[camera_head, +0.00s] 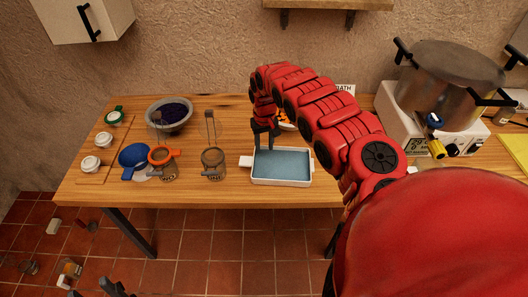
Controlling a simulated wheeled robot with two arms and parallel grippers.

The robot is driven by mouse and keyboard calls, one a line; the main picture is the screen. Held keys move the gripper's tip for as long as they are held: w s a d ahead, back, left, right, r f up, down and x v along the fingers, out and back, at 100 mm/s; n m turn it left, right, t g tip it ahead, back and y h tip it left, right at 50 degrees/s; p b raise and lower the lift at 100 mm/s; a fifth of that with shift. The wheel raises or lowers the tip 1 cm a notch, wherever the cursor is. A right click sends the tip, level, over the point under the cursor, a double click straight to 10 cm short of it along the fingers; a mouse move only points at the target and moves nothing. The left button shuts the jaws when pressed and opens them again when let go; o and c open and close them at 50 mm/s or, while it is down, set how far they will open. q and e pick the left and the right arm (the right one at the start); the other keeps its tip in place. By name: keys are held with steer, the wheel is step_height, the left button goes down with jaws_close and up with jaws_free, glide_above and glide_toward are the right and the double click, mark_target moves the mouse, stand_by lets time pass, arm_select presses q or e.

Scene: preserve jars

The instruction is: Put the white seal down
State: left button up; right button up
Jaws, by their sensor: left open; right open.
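My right gripper (264,143) reaches in from the right and points down above the left part of a white tray (312,166) holding blue liquid. Its fingers are apart and I see nothing between them. My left gripper (116,288) shows only as dark fingertips at the bottom edge, low in front of the table, open with nothing seen in it. Small white round pieces, an upper one (103,138) and a lower one (90,162), sit on a wooden board at the table's left. I cannot tell which piece is the white seal.
A green-rimmed piece (114,117), a bowl of dark fruit (169,113), a blue funnel-like item (133,156), an orange ring (161,155) by a jar, and another glass jar (213,160) stand left of the tray. A large pot (447,80) stands at the right. The front table strip is clear.

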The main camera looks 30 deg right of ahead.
mark_target(264, 156)
step_height(264, 156, up, 9)
steer(key=shift+f+b, duration=0.2)
steer(key=shift+b, duration=0.25)
stand_by(0.4)
